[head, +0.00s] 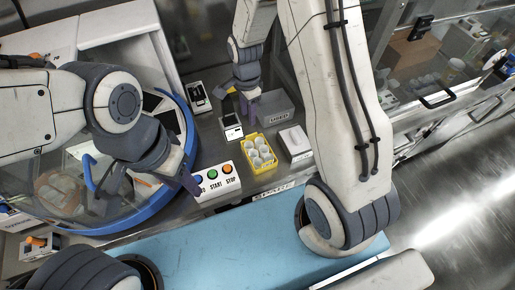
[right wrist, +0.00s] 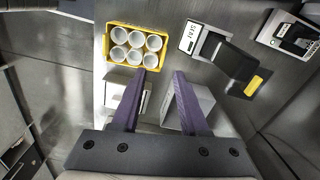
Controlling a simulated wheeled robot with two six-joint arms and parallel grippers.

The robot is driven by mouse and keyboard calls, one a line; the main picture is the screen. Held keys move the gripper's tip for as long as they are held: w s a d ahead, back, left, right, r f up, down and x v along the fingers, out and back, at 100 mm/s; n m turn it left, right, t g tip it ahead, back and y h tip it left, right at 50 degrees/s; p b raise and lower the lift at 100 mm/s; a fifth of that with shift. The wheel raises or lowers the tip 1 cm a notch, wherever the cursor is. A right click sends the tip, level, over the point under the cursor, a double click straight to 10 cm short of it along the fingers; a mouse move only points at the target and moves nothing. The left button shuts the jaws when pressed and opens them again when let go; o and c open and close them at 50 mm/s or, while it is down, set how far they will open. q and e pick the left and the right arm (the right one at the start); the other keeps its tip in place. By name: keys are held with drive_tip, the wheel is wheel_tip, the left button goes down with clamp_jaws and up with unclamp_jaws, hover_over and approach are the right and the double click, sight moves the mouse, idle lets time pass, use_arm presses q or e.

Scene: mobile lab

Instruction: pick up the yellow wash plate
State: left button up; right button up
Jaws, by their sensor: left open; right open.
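The yellow wash plate (head: 262,170) is a small yellow rack with several white round cups in it. It stands on the metal bench near the middle of the head view, and at upper left in the right wrist view (right wrist: 106,50). My right gripper (head: 239,100) is open and empty, behind the plate in the head view. In the right wrist view its fingertips (right wrist: 159,73) lie below and right of the plate, the left one close to its lower right corner; contact cannot be told. My left gripper (head: 187,181) is open, by the blue-rimmed machine, away from the plate.
A white box with START and STOP buttons (head: 217,186) stands left of the plate. A white box (head: 296,142) stands right of it, a grey labelled box (head: 278,108) behind, and a small device (head: 231,126) behind left. The blue-rimmed machine (head: 160,216) fills the left.

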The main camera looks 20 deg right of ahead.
drive_tip(key=m+p, duration=0.1)
hover_over(253, 134)
wheel_tip(253, 134, down, 7)
drive_tip(key=shift+s+a+r, duration=0.1)
drive_tip(key=shift+a+r, duration=0.05)
drive_tip(key=shift+f+p, duration=0.45)
drive_tip(key=shift+w+d+f+p, duration=0.1)
drive_tip(key=shift+f+p, duration=0.35)
drive_tip(key=shift+f, duration=0.7)
drive_tip(key=shift+w+d+f+p, duration=0.1)
drive_tip(key=shift+f+p, duration=0.3)
drive_tip(key=shift+f, duration=0.7)
clamp_jaws()
